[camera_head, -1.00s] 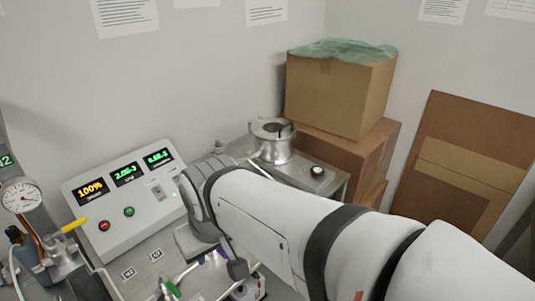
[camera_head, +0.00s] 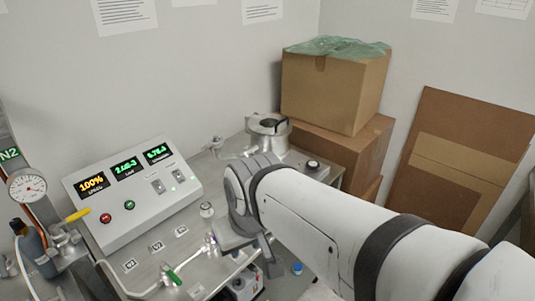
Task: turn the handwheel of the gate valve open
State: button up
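A small silver fitting (camera_head: 215,145) with a round top stands behind the right end of the control panel. It may be the gate valve's handwheel, but it is too small to be sure. A pipe seems to run from it toward a flanged metal vessel (camera_head: 268,136) on the bench. My white arm comes in from the lower right, and its wrist is in front of the bench, nearer than the fitting and apart from it in the picture. A dark part of my gripper (camera_head: 264,250) hangs below the wrist. Its fingertips are not clearly visible.
A sloped control panel (camera_head: 128,222) with lit displays and switches stands left of my arm. A green-handled valve (camera_head: 173,277) and pipes lie in front. A gauge (camera_head: 27,187) is at far left. Cardboard boxes (camera_head: 333,92) are stacked behind the bench.

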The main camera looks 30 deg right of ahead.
aim_at(312, 165)
jog(key=u, duration=0.1)
jog(key=k, duration=0.25)
jog(key=z, duration=0.9)
jog(key=i, duration=0.5)
jog(key=u, duration=0.1)
jog(key=k, duration=1.55)
jog(key=z, duration=0.85)
jog(key=i, duration=1.75)
jog(key=u, duration=0.5)
